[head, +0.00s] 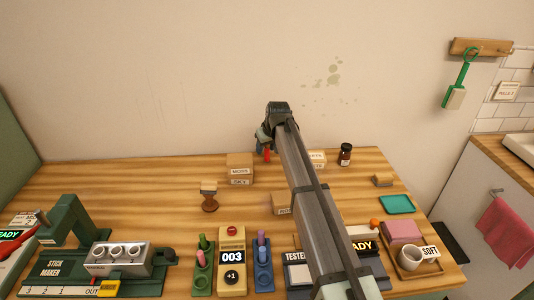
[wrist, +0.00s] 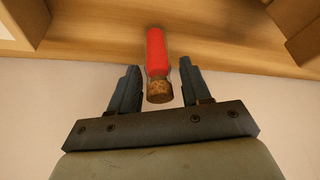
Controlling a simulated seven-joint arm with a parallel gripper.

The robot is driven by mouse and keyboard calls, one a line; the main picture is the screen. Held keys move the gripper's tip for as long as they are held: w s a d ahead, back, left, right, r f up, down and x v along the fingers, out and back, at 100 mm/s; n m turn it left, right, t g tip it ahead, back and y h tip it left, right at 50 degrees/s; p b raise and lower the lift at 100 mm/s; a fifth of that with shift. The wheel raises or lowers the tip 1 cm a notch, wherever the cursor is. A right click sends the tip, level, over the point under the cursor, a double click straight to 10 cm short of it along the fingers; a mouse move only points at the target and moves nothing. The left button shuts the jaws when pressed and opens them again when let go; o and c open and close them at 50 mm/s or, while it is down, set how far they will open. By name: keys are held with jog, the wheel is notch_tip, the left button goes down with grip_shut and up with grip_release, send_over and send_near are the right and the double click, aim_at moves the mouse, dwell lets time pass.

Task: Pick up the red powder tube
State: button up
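The red powder tube (wrist: 156,52) is a clear tube of red powder with a cork stopper (wrist: 159,91). In the wrist view its cork end lies between the two fingers of my gripper (wrist: 160,73). A narrow gap shows on each side, so the fingers are open around it and not closed on it. In the head view my gripper (head: 265,136) is over the back of the table, and a small red part of the tube (head: 267,155) shows just below it. The tube's foot is hard to make out there.
A box labelled MOSS and SKY (head: 239,168) stands left of the tube. Another labelled box (head: 318,158) and a dark jar (head: 345,154) are to the right. The wall is close behind.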

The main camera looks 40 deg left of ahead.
grip_shut()
jog(key=shift+r, duration=0.1)
